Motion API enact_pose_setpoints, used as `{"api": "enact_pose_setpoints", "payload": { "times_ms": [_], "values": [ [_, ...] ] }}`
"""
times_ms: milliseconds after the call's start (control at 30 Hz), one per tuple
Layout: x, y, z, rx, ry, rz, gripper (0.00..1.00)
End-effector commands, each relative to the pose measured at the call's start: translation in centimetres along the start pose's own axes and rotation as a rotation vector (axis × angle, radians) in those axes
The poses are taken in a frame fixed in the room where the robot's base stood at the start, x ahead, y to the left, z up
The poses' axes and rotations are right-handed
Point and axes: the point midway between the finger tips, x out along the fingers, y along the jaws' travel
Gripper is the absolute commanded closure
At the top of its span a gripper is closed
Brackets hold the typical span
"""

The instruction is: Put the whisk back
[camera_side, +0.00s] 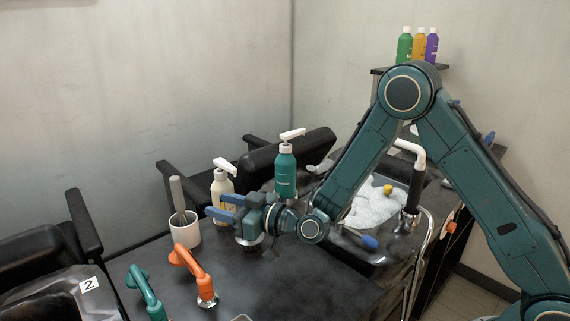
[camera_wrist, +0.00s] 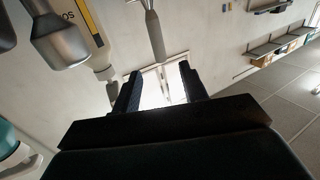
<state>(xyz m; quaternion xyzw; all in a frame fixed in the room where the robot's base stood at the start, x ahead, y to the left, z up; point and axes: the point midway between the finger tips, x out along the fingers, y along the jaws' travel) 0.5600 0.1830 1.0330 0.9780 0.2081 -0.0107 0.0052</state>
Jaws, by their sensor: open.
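The whisk (camera_side: 178,193) has a thick grey handle and stands nearly upright, leaning slightly, in a white cup (camera_side: 187,236) on the dark counter. Its lower end is hidden inside the cup. My gripper (camera_side: 216,206) is open and empty, with its blue fingers pointing left toward the whisk, a short gap to the right of it. The fingers also show in the wrist view (camera_wrist: 160,72), with nothing held between them.
A cream pump bottle (camera_side: 221,190) stands just behind my fingers, and a teal pump bottle (camera_side: 285,170) stands behind my wrist. Orange (camera_side: 196,273) and teal (camera_side: 146,290) curved fixtures stand at the front left. A foam-filled basin (camera_side: 370,207) lies right. The counter's front middle is clear.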

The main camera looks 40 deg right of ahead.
Motion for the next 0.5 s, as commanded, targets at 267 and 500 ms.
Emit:
{"api": "enact_pose_setpoints", "payload": {
  "times_ms": [267,500],
  "values": [
    [-1.9,-0.6,-4.2,-0.033,-0.097,-0.075,0.57],
    [-5.4,-0.7,-7.3,-0.062,-0.235,-0.114,0.57]
  ]
}}
